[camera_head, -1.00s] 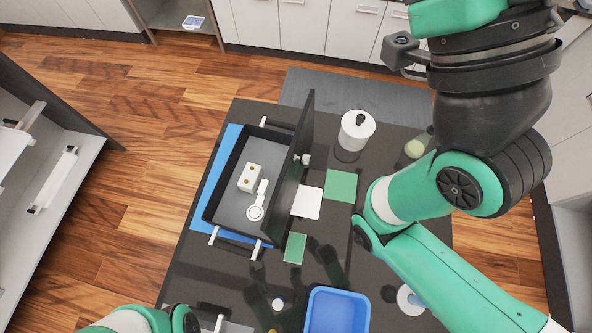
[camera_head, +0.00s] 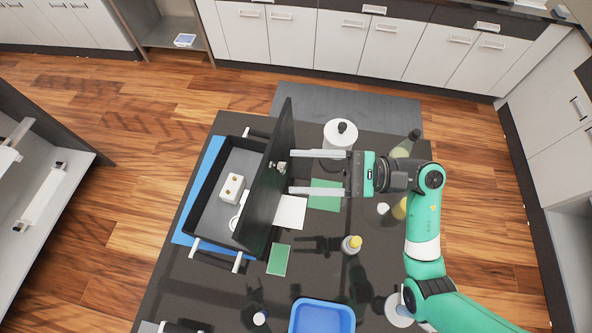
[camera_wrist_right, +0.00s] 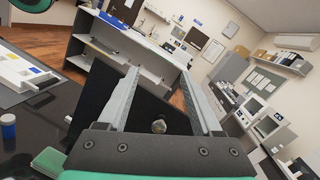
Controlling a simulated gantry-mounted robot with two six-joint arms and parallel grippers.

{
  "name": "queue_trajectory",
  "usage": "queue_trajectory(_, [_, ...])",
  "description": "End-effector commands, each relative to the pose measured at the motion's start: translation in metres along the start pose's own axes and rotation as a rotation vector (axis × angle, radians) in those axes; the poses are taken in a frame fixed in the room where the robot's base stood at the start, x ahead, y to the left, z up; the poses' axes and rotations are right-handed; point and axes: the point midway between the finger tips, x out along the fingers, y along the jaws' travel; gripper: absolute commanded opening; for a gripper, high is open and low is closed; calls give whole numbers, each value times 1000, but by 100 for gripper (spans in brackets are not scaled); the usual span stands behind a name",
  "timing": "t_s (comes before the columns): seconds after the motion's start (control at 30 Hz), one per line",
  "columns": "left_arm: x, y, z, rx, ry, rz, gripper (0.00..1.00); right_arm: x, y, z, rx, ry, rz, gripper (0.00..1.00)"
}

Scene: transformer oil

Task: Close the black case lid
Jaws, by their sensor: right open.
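The black case (camera_head: 196,205) lies open on the dark table, with a white block (camera_head: 232,187) and a white round-ended part (camera_head: 238,220) inside. Its black lid (camera_head: 262,205) stands nearly upright along the case's right side. A small metal latch (camera_head: 279,168) is on the lid's outer face. My right gripper (camera_head: 290,172) is open, to the right of the lid. Its two fingers point left, one on each side of the latch, with their tips at or very near the lid; I cannot tell if they touch. In the right wrist view the lid (camera_wrist_right: 115,105) and latch (camera_wrist_right: 158,127) show between the fingers. My left gripper is out of view.
A blue mat (camera_head: 207,163) lies under the case. White (camera_head: 290,212) and green (camera_head: 326,195) squares lie beside the lid. A blue tray (camera_head: 322,317) is at the front.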

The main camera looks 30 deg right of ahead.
Motion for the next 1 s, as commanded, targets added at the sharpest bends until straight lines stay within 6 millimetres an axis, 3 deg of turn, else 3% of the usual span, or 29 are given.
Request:
queue_trajectory(0.03, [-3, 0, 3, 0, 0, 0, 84, -27, 10, -45, 90, 93, -54, 67])
queue_trajectory(0.1, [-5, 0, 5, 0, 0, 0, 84, -60, 18, -78, 183, 148, -145, 67])
queue_trajectory(0.2, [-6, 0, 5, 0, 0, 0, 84, -80, 20, -88, 218, 166, -206, 67])
queue_trajectory(0.37, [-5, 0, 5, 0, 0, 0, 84, -85, 16, -87, 214, 169, -222, 67])
queue_trajectory(0.57, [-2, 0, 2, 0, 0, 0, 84, -67, 12, -89, 215, 166, -218, 67])
queue_trajectory(0.8, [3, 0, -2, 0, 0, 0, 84, -15, 2, -98, 213, 165, -214, 67])
queue_trajectory(1.0, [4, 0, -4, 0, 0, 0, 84, 17, -6, -105, 213, 166, -217, 67])
